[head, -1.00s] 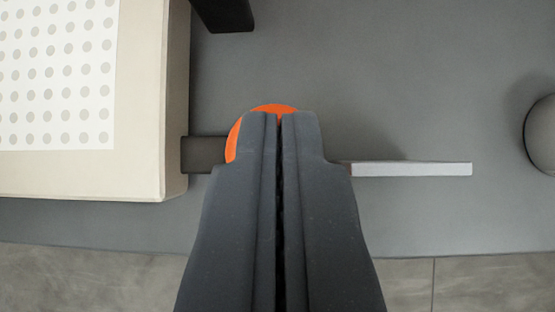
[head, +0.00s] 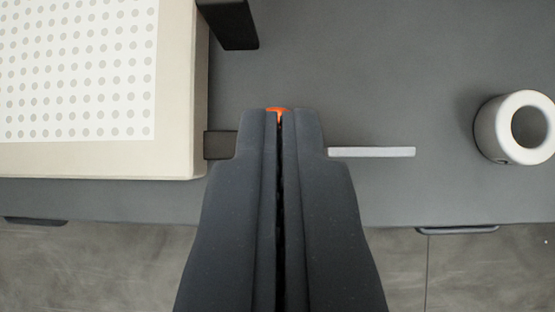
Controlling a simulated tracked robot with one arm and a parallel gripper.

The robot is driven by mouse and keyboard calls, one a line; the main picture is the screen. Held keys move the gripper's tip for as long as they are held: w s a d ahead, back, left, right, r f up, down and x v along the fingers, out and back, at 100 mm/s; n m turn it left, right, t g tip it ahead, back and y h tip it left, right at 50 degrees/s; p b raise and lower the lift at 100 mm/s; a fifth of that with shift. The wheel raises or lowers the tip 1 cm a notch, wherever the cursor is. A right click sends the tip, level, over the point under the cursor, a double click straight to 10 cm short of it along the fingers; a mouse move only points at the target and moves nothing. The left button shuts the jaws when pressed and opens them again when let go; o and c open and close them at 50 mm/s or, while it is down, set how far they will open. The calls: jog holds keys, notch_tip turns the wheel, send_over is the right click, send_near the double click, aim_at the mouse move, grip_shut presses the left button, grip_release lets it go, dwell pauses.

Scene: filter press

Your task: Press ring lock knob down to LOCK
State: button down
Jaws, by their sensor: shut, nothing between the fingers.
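The orange knob (head: 278,110) shows only as a thin sliver just past the fingertips; my gripper hides the rest of it. My gripper (head: 280,114) is shut with nothing between its fingers and points at the knob from the front. I cannot tell whether the fingertips touch it. A dark bracket (head: 221,145) comes out from the cream block toward the knob on the left. A light grey flat bar (head: 372,152) sticks out to the right from behind my gripper. No LOCK marking is visible.
The cream block (head: 185,100) with a dotted white plate (head: 75,70) fills the upper left. A black part (head: 230,24) juts out at the top. A white hollow cylinder (head: 487,130) stands at the right. Bare grey surface (head: 400,70) lies between.

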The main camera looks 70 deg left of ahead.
jog(key=v, duration=0.8)
jog(key=shift+p, duration=0.3)
jog(key=s+a+r+n+t, duration=0.1)
jog(key=a+r+t, duration=0.15)
jog(key=r, duration=0.85)
jog(key=s+a+r+n+t, duration=0.1)
jog(key=a+r, duration=0.3)
jog(key=r, duration=0.6)
jog(key=s+a+r+t, duration=0.15)
jog(key=a+r, duration=0.25)
jog(key=r, duration=0.7)
jog(key=s+a+r+t, duration=0.1)
jog(key=s+r, duration=0.2)
jog(key=r, duration=0.2)
jog(key=s+a+r+n+t+y, duration=0.1)
jog(key=s+a+r, duration=0.1)
jog(key=r, duration=0.4)
jog(key=shift+s+a+t+y, duration=0.3)
jog(key=shift+s+a, duration=0.05)
jog(key=shift+s, duration=0.55)
jog(key=shift+r, duration=0.2)
